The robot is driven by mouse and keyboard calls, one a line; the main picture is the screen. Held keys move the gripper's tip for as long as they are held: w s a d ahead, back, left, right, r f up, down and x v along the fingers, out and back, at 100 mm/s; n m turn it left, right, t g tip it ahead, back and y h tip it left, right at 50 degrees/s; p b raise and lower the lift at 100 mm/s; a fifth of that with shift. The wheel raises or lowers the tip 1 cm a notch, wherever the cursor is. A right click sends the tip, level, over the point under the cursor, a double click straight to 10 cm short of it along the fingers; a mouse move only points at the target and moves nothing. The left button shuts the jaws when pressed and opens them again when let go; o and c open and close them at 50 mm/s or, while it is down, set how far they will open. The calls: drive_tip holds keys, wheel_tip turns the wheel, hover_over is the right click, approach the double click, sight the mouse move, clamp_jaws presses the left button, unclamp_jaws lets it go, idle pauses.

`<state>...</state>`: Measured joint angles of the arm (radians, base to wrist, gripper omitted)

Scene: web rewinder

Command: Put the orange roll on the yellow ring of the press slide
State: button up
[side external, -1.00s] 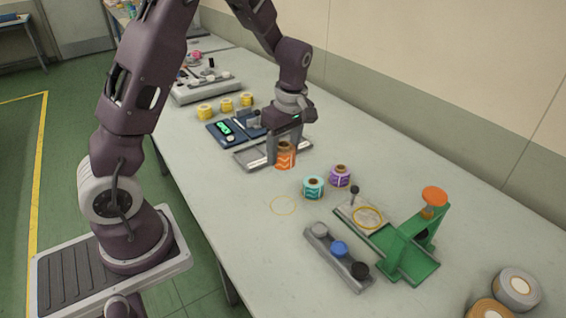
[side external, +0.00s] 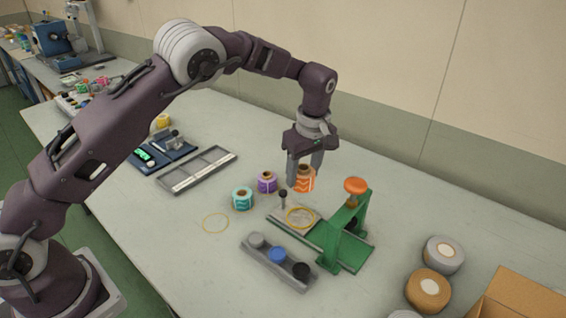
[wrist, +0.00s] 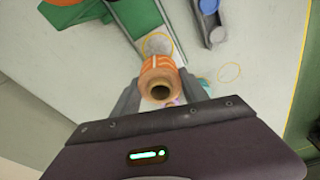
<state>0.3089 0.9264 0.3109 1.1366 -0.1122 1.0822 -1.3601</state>
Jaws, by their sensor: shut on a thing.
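My gripper (side external: 305,172) is shut on the orange roll (side external: 305,182), which has white zigzag markings and a brown core. The roll is held upright, above the table, near the press slide. In the wrist view the orange roll (wrist: 160,82) sits between the two grey fingers, its core facing the camera. The yellow ring (side external: 300,218) is on the press slide (side external: 283,224), beside a small black-knobbed lever. In the side view the ring is just below the held roll. In the wrist view the roll hides part of the slide (wrist: 158,44). The green press (side external: 345,235) has an orange knob.
A purple roll (side external: 267,182) and a teal roll (side external: 242,198) stand left of the press. A button box (side external: 277,262) lies in front of it. A yellow circle (side external: 215,223) marks bare table. Large rolls (side external: 428,288) and a carton (side external: 515,300) are at the right.

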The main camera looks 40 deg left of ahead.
wheel_tip(320, 180, down, 10)
drive_tip(key=shift+a+f, duration=0.1)
idle(0.4)
drive_tip(key=shift+f, duration=0.7)
idle(1.5)
drive_tip(key=o, duration=1.6)
wheel_tip(320, 180, up, 7)
drive_tip(key=shift+r, duration=0.2)
